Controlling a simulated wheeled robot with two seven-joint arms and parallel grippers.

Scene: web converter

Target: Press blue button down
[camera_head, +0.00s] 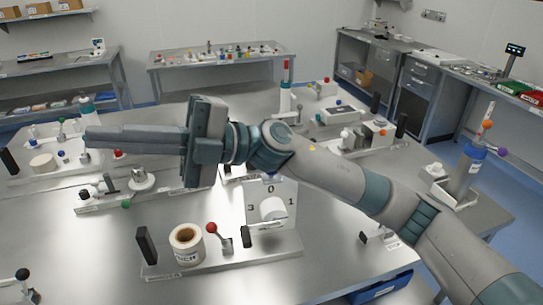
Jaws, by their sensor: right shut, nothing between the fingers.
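My right gripper (90,137) reaches across from the right, its shut fingers pointing left over the far left part of the steel table. Nothing shows between the fingers. Just left of and below the fingertips, a station (42,178) holds a white roll and small knobs. A small dark blue knob (61,154) there may be the blue button; it is too small to tell. I cannot tell whether the fingertips touch anything or are above it. My gripper and arm hide part of the table behind them. My left gripper is not in view.
A label roll (187,245), a red-knobbed lever (212,228) and a 3-0-1 dial plate (284,192) stand at the front centre. A black-knobbed lever and round metal base (141,180) stand below my gripper. The front left tabletop is mostly clear.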

